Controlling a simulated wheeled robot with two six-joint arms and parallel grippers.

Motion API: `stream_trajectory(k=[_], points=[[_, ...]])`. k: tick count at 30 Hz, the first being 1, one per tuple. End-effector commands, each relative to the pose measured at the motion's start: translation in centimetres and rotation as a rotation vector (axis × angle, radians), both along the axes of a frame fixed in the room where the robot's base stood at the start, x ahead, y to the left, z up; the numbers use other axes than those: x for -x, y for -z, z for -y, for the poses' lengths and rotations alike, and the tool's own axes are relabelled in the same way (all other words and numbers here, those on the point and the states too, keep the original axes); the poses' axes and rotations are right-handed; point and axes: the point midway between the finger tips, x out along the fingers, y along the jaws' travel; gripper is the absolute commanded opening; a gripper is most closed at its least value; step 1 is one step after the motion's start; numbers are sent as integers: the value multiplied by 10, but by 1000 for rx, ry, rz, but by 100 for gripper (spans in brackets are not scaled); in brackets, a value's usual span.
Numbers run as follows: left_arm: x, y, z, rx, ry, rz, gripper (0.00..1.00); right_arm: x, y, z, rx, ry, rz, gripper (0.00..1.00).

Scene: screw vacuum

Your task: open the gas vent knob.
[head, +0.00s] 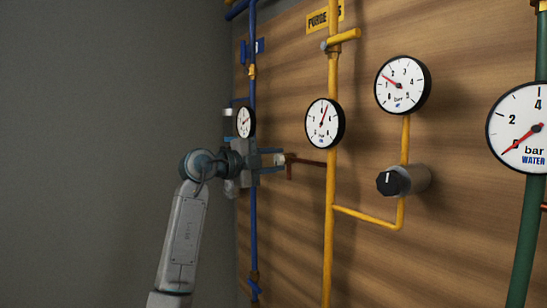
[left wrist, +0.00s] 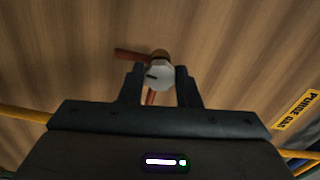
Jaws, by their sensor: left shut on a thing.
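A small white knob (head: 279,160) with a dark mark sits on a brown copper-coloured pipe fitting on the wooden wall. My left gripper (head: 272,161) reaches it from the left, with one finger on either side of the knob. In the left wrist view the knob (left wrist: 160,74) shows between the two fingertips of the left gripper (left wrist: 158,82), which is shut on it. The fingers hide part of the knob's sides. No label on this knob is readable. My right gripper is not in view.
A black knob (head: 390,182) on a grey body stands out to the right. Yellow pipes (head: 331,200), a blue pipe (head: 253,220) and a green pipe (head: 529,230) run along the wall. Round gauges (head: 324,123) hang above.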

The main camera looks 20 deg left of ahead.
Motion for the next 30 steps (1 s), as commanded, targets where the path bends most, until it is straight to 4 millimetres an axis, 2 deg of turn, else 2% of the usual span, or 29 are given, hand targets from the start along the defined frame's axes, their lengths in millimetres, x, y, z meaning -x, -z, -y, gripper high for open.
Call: stream_trajectory(k=[12, 29, 30], points=[[0, 0, 0, 152, 0, -117, 7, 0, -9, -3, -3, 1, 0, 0], [0, 0, 0, 173, 0, -135, 7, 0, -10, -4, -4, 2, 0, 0], [0, 0, 0, 173, 0, -135, 36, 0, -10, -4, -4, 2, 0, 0]])
